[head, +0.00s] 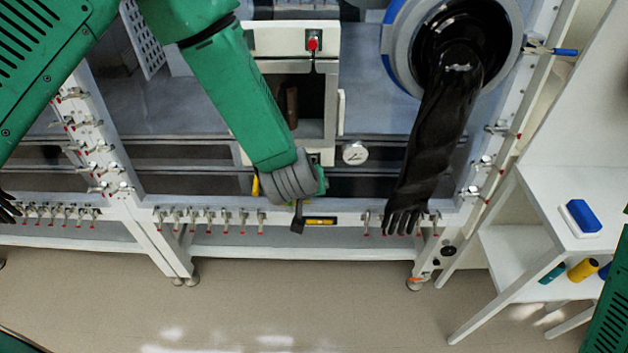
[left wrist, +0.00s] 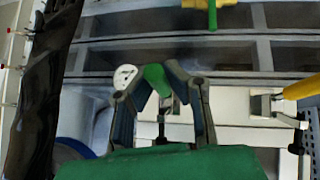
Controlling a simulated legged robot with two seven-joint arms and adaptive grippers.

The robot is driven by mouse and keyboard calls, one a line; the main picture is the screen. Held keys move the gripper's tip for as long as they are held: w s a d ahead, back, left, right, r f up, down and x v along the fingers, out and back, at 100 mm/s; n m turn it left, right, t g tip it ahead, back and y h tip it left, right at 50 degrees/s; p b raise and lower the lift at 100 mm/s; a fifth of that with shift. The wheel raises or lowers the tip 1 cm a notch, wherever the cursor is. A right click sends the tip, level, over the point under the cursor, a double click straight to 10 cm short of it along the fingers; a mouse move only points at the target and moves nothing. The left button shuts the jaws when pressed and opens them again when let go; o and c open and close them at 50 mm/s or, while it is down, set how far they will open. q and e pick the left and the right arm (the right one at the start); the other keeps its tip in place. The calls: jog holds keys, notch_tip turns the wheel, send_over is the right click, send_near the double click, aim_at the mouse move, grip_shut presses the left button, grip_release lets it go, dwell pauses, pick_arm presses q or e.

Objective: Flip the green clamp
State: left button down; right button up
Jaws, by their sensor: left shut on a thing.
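In the left wrist view, my left gripper (left wrist: 158,74) is shut on the green clamp (left wrist: 155,77). The clamp's green handle sits between the two fingertips, and a metal part extends below it in that picture. In the head view, my left arm reaches down to the front of the glovebox frame. Its grey wrist hides the fingers and most or all of the clamp there. My right gripper is out of view; only a green part of my right arm shows at the lower right edge.
A black glove (head: 432,140) hangs at the right from a round port. A white gauge (head: 355,153) is close to my left wrist. A yellow handle (left wrist: 302,88) is right of the fingers in the wrist view. Several red-tipped clamps (head: 210,218) line the rail. The floor (head: 300,300) in front is clear.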

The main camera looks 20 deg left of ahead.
pick_arm(q)
jog(key=shift+w+r, duration=0.2)
jog(key=shift+w, duration=0.05)
jog(key=c, duration=1.7)
grip_release()
jog(key=shift+o, duration=0.7)
jog(key=shift+s, duration=0.1)
jog(key=shift+s+r, duration=0.1)
jog(key=shift+s, duration=0.05)
jog(key=v, duration=1.1)
jog(key=shift+s, duration=0.2)
jog(key=shift+r, duration=0.15)
